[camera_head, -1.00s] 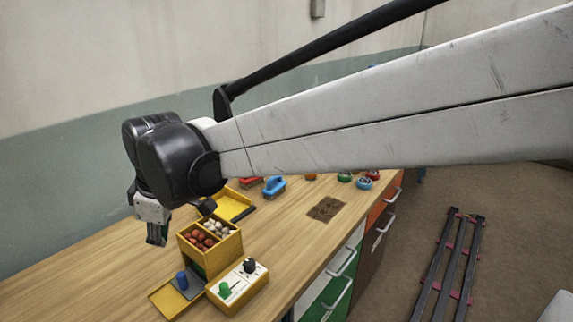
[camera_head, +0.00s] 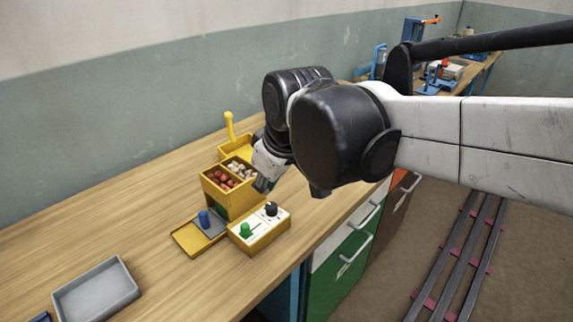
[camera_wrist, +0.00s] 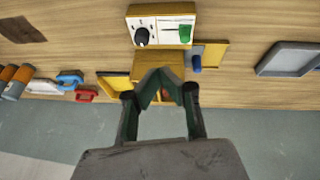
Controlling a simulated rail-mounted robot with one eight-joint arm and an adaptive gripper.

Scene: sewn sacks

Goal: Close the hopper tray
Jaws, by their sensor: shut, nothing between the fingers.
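The yellow hopper (camera_head: 229,205) stands on the wooden bench, with red and white pieces in its two top compartments. Its low yellow tray (camera_head: 186,241) sticks out at the front left, with a grey plate and a blue knob (camera_head: 204,219) on it. In the wrist view the tray (camera_wrist: 218,52) and blue knob (camera_wrist: 197,66) lie right of the hopper (camera_wrist: 143,68). My gripper (camera_head: 264,184) is at the hopper's right side in the head view; contact cannot be told. In the wrist view its fingers (camera_wrist: 158,72) meet, empty, in front of the hopper, hiding part of it.
A yellow control box (camera_head: 259,231) with green and black knobs stands right of the tray. A grey bin (camera_head: 97,288) is at the front left. A yellow scoop or dustpan (camera_head: 231,132) is behind the hopper. The bench left of the hopper is clear.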

